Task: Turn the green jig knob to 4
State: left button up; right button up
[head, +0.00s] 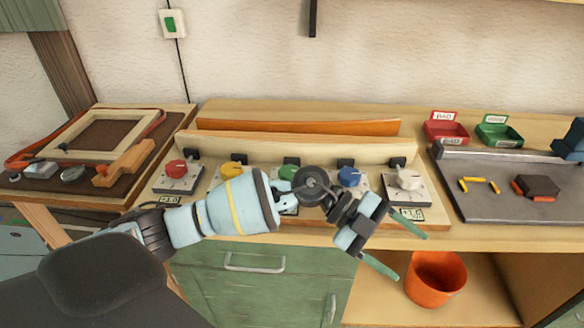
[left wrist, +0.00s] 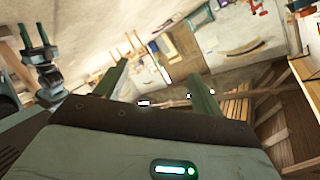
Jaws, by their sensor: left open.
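The green jig knob (head: 288,172) is the middle one in a row of coloured knobs on the jig at the back of the bench. My left arm passes in front of it and hides its lower part and most of its plate, so I cannot read its setting. My left gripper (head: 396,247) is open and empty, to the right of the green knob and in front of the white knob, by the bench's front edge. Its two fingers also stand apart in the left wrist view (left wrist: 160,88). My right gripper (left wrist: 34,34) shows at the left there, its fingers apart.
Red (head: 176,169), yellow (head: 231,171), blue (head: 348,176) and white (head: 409,179) knobs flank the green one. A bent orange lath (head: 300,127) lies behind them. A grey board (head: 500,205) is at right, a wooden frame (head: 103,115) at left. An orange bucket (head: 436,280) stands below.

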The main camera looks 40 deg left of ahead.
aim_at(290, 171)
pick_arm(q)
jog(key=w+a+y, duration=0.2)
jog(key=a+y, duration=0.1)
jog(key=a, duration=0.1)
jog(key=w+a+r+y, duration=0.1)
jog(key=w+a+y, duration=0.1)
jog(key=a, duration=0.3)
jog(key=w+a+n+y, duration=0.1)
jog(key=a+y, duration=0.2)
jog(key=a, duration=0.2)
jog(key=shift+w+a+r+g+y, duration=0.2)
jog(key=shift+w+g+y, duration=0.1)
jog(key=shift+w+y, duration=0.1)
jog(key=a+r+n+y, duration=0.1)
jog(key=a+r+y, duration=0.1)
jog(key=a, duration=0.2)
jog(key=a+r+n+y, duration=0.1)
jog(key=a+r+n, duration=0.1)
jog(key=a, duration=0.3)
jog(key=w+a+r+n+y, duration=0.1)
jog(key=a+r+y, duration=0.1)
jog(key=a, duration=0.3)
jog(key=shift+r+y, duration=0.3)
jog(key=shift+r, duration=0.2)
jog(key=shift+f, duration=3.9)
pick_arm(e)
jog(key=shift+s+d+f, duration=0.2)
jog(key=shift+d+f, duration=0.05)
jog(key=shift+d, duration=0.15)
